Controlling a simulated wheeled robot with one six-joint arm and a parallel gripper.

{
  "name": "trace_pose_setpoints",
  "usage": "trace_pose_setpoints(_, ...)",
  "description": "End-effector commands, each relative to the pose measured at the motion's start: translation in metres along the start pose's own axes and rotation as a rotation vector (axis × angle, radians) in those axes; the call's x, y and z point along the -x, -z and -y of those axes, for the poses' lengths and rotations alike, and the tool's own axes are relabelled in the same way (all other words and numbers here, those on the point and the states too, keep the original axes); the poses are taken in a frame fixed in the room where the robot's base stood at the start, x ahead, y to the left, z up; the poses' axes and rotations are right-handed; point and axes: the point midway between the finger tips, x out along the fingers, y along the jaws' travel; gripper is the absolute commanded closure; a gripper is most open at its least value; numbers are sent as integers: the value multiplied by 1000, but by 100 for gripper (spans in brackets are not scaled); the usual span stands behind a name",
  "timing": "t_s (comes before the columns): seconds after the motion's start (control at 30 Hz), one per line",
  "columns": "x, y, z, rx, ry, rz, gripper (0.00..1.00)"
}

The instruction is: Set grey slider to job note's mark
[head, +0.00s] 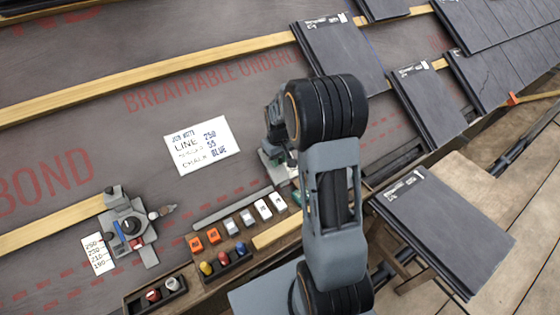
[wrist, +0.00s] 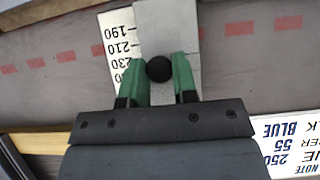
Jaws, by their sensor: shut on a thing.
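My gripper (wrist: 158,78) has its two green fingers closed on the round black knob (wrist: 159,68) of a grey slider plate (wrist: 168,22) in the wrist view. A white scale (wrist: 117,40) beside the plate shows 190, 210 and 230, with lower marks partly hidden by a finger. I cannot read which mark the slider sits at. In the head view my arm hides most of the gripper and this slider.
Another gauge device (head: 128,228) with a numbered card (head: 97,253) is at the left. Orange, grey and white blocks (head: 230,226) and coloured pegs (head: 222,260) sit in front. Slate tiles (head: 440,228) are stacked at the right. Wooden battens (head: 180,72) cross the roof.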

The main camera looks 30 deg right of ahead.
Motion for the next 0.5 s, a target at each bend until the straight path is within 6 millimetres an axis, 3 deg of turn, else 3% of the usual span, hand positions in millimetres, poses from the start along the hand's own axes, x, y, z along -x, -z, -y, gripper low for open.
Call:
trace_pose_setpoints(0.07,12,6,2,-1,5,-1,100)
trace_pose_setpoints(0.33,11,10,5,5,1,-7,100)
trace_pose_setpoints(0.37,12,10,5,6,1,-8,72)
trace_pose_setpoints(0.5,11,10,6,8,1,-6,59)
